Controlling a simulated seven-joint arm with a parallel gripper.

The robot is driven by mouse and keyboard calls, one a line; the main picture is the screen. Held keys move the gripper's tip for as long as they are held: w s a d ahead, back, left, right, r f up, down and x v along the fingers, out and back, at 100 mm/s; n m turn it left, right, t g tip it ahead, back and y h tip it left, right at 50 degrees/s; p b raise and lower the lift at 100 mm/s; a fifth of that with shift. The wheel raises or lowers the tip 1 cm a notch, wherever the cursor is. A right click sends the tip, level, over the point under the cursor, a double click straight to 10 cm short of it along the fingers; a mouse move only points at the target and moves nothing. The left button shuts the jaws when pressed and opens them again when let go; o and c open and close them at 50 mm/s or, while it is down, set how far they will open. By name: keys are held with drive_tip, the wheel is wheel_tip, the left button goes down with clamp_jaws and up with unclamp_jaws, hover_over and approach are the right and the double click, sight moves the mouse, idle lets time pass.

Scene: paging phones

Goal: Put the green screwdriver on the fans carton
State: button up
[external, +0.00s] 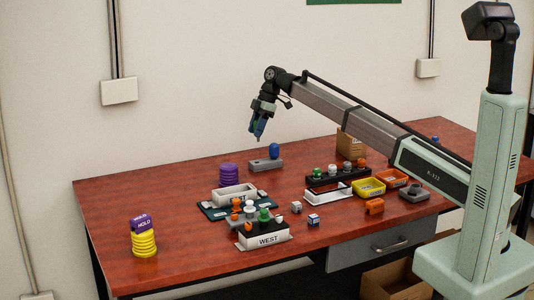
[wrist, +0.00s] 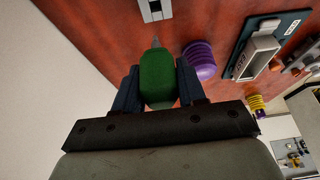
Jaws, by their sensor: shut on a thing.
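My gripper (external: 258,130) is raised above the back of the red-brown table, near the wall. In the wrist view my gripper (wrist: 160,88) is shut on the green screwdriver (wrist: 157,78); its grey shaft points away from the palm. The screwdriver is hard to make out in the external view, behind the blue fingers. A brown carton (external: 351,144) stands at the back right of the table, partly hidden by my arm. No fans label can be read on it. Another brown carton (external: 392,283) is open on the floor below the table.
Below my gripper is a grey block with a blue knob (external: 275,151). Purple discs (external: 229,172) stand left of it. Yellow rings (external: 144,243) stand front left. A white WEST tray (external: 266,241), a black rack (external: 328,182) and yellow bin (external: 369,187) crowd the middle. The left tabletop is free.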

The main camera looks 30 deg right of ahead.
drive_tip(key=w+d+r+m+t, duration=0.1)
drive_tip(key=d+r+m, duration=0.3)
drive_tip(key=d, duration=1.4)
drive_tip(key=d+r+m+t, duration=0.1)
drive_tip(key=d+r, duration=0.4)
drive_tip(key=d, duration=1.4)
drive_tip(key=shift+s+d+m+t+h, duration=0.55)
drive_tip(key=shift+s+d+m, duration=0.5)
drive_tip(key=shift+s+m, duration=1.1)
drive_tip(key=shift+f, duration=4.75)
drive_tip(key=shift+f, duration=0.1)
drive_tip(key=o, duration=1.1)
drive_tip(key=shift+c, duration=0.2)
